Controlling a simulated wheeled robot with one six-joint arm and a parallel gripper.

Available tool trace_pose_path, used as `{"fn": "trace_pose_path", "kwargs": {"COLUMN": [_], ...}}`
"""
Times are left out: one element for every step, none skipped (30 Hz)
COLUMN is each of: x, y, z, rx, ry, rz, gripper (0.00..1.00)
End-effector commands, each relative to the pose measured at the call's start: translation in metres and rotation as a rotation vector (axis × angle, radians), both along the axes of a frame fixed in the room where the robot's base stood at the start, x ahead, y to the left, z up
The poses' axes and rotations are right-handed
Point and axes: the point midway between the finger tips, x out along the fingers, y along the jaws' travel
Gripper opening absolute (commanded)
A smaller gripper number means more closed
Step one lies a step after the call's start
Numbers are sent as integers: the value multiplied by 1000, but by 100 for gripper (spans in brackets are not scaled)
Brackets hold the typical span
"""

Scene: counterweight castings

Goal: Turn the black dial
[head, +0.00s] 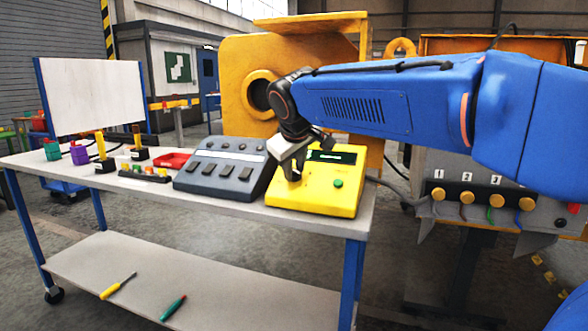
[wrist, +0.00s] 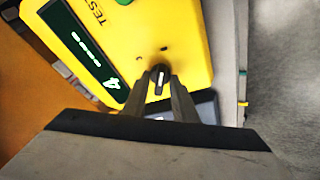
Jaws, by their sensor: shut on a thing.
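The black dial (wrist: 158,77) sits on the face of a yellow test box (wrist: 180,30) and carries a white pointer line. My gripper (wrist: 159,86) is shut on the dial, with one finger on each side of it in the wrist view. In the head view the yellow box (head: 313,205) stands at the right end of the table, and my gripper (head: 293,172) reaches down onto its left part. There the dial is hidden by my gripper. The box has a dark display (wrist: 82,45) with lit green marks and, in the head view, a green button (head: 338,183).
A dark grey console (head: 222,172) with several keys stands left of the yellow box. A red tray (head: 173,161), small coloured parts and a white board (head: 92,97) are farther left on the table (head: 150,198). A large yellow casting (head: 235,75) stands behind.

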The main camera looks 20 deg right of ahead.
Motion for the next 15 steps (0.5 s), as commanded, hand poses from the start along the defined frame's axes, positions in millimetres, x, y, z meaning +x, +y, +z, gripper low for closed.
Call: {"fn": "trace_pose_path", "kwargs": {"x": [0, 0, 0, 0, 0, 0, 0, 0, 0, 0, 0, 0, -1, -1, -2], "y": [0, 0, 0, 0, 0, 0, 0, 0, 0, 0, 0, 0, 0, 0, 1], "z": [0, 0, 0, 0, 0, 0, 0, 0, 0, 0, 0, 0, 1, 1, 3], "rx": [1, 1, 0, 1, 1, 1, 1, 1, 0, 0, 0, 0, 0, -1, 0], "ry": [0, 0, 0, 0, 0, 0, 0, 0, 0, 0, 0, 0, 0, 0, -1], "rz": [-1, -1, 0, 0, 0, 0, 0, 0, 0, 0, 0, 0, 0, 1, 1], "gripper": [3, 3, 3, 30, 30, 30, 30, 30, 30, 30, 30, 30, 30, 30, 30]}}
